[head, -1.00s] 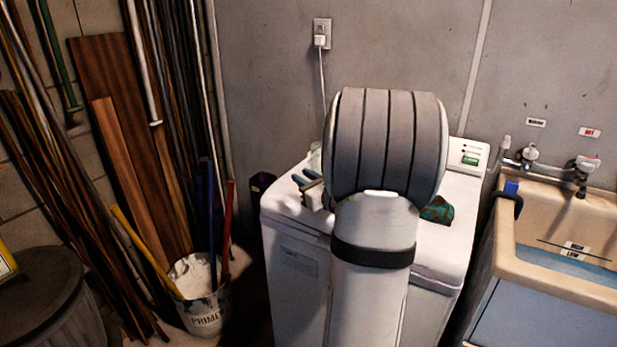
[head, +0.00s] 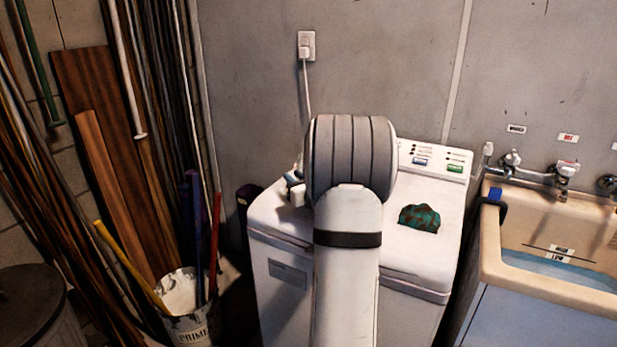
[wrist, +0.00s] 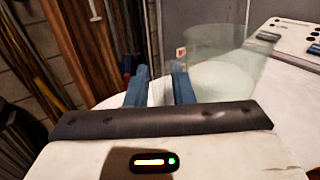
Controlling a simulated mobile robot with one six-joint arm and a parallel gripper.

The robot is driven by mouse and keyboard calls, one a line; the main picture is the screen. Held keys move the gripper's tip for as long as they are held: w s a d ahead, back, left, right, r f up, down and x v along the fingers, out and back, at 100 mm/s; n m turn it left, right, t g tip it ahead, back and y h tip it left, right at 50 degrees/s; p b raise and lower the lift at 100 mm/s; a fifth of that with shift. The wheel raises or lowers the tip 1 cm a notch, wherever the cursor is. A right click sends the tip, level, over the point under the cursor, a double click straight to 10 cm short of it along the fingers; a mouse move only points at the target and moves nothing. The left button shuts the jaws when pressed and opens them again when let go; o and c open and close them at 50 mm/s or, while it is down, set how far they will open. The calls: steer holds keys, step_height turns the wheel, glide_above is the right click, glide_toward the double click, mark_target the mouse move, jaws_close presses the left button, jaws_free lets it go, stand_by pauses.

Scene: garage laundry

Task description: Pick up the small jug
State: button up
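A clear glass vessel, apparently the small jug (wrist: 217,78), stands on the white washing machine lid in the wrist view, just right of and beyond my right finger. Its pale, see-through body is faint against the wall. My gripper (wrist: 159,84) shows two blue fingers apart, with a white, ribbed patch visible between them; I cannot tell whether that is part of the jug. In the head view my arm hides most of the jug's place, and my gripper (head: 292,178) shows only in part at the lid's back left.
The washing machine (head: 430,255) carries a crumpled green-brown cloth (head: 419,218) right of my arm. A sink (head: 545,245) stands at the right. A primer bucket (head: 190,310) with poles and leaning boards (head: 100,130) crowds the left. The lid's front right is clear.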

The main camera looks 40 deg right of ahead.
steer(key=shift+c, duration=0.2)
jaws_close()
